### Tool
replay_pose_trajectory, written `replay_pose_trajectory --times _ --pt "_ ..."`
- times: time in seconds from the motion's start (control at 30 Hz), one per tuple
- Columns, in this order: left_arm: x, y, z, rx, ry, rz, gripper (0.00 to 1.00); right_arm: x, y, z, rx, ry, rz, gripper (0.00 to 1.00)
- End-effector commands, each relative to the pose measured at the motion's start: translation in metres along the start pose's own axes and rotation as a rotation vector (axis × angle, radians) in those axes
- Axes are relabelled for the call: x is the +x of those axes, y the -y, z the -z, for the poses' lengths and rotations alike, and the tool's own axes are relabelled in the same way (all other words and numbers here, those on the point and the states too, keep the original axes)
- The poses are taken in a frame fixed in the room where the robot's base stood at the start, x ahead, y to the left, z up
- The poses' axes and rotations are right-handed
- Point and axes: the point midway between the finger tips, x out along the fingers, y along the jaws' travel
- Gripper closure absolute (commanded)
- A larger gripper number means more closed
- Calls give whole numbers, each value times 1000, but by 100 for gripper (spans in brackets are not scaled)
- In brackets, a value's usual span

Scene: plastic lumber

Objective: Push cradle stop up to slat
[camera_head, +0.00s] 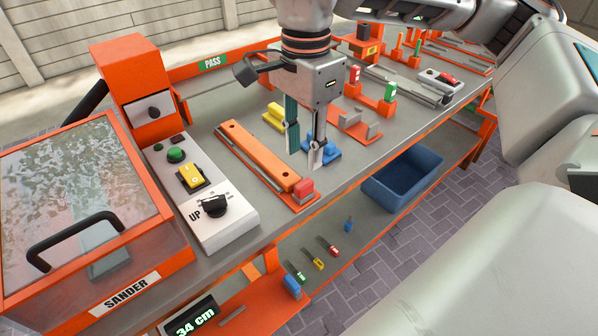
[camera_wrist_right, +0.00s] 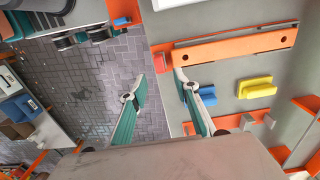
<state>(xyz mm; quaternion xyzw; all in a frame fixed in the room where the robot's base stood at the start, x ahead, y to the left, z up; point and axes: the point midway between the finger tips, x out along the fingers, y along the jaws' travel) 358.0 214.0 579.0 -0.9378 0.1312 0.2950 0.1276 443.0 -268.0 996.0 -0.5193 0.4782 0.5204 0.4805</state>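An orange slat (camera_head: 255,155) with dark holes lies in a long orange cradle on the grey bench, and it also shows in the wrist view (camera_wrist_right: 235,46). A red block, seemingly the cradle stop (camera_head: 304,187), sits at the slat's near end, close to the bench's front edge. Whether it touches the slat I cannot tell. My right gripper (camera_head: 303,156) points down to the right of the slat, above the bench. Its two fingers are apart with nothing between them, as the wrist view (camera_wrist_right: 168,97) also shows. My left gripper is in neither view.
A blue block (camera_head: 328,148) is behind my right fingers and a yellow block (camera_head: 274,116) lies beyond the slat. A white control box (camera_head: 210,222) with a dark knob and the sander (camera_head: 90,225) stand left. A blue bin (camera_head: 404,180) sits below the bench's front.

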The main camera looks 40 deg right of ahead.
Motion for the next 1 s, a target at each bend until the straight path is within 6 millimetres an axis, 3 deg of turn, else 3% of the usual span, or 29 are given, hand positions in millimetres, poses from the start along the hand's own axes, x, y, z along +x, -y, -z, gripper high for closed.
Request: replay_pose_trajectory --times 0.3,0.5,0.93,1.0 --pt "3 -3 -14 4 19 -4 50 42 -1 2 3 -4 -8 69" --pt "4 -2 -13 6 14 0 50 67 -1 2 3 -4 -6 69" --pt "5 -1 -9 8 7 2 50 77 -1 1 3 -3 -1 69" --pt "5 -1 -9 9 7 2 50 76 -1 1 3 -3 -1 85"
